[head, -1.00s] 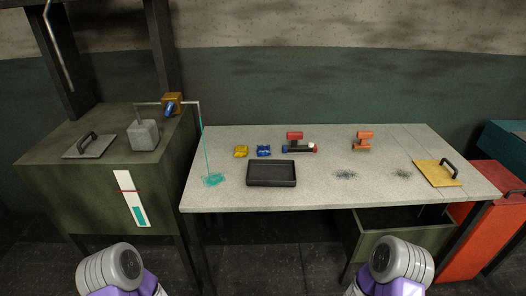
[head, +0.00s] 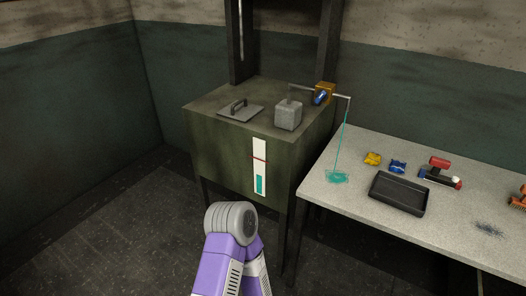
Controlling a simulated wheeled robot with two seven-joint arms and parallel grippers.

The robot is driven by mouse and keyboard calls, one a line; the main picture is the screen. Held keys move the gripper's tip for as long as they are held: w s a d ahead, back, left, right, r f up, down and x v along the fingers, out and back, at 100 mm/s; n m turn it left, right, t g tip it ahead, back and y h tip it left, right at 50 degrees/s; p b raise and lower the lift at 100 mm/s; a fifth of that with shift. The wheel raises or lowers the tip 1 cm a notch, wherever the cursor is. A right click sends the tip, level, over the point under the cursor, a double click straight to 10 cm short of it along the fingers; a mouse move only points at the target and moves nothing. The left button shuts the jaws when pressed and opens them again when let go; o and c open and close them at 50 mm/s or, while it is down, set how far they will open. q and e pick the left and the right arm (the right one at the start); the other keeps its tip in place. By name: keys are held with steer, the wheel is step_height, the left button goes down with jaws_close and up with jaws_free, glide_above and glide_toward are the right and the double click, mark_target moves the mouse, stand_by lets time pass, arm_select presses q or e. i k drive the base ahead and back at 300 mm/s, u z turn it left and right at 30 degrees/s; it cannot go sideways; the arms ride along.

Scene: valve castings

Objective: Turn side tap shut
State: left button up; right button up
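The side tap (head: 324,93) is an orange-brown block with a blue handle (head: 320,97), on a grey pipe above the right edge of the dark green tank (head: 226,144). A thin teal stream (head: 342,140) falls from the pipe's spout (head: 347,98) to a teal puddle (head: 337,177) on the table. A gauge (head: 259,167) on the tank's front shows a teal level below a red mark. One of my arms shows at the bottom centre, well below the tap. Neither gripper's fingers are visible.
A grey block (head: 289,115) and a handled plate (head: 240,108) sit on the tank top. The speckled table (head: 315,196) holds a black tray (head: 398,194), yellow (head: 373,158) and blue (head: 398,166) pieces and a red-handled part (head: 440,172). The floor (head: 110,235) at left is clear.

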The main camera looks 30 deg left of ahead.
mark_target(321, 94)
steer(key=u, duration=1.05)
steer(key=i, duration=0.35)
steer(key=u, duration=0.6)
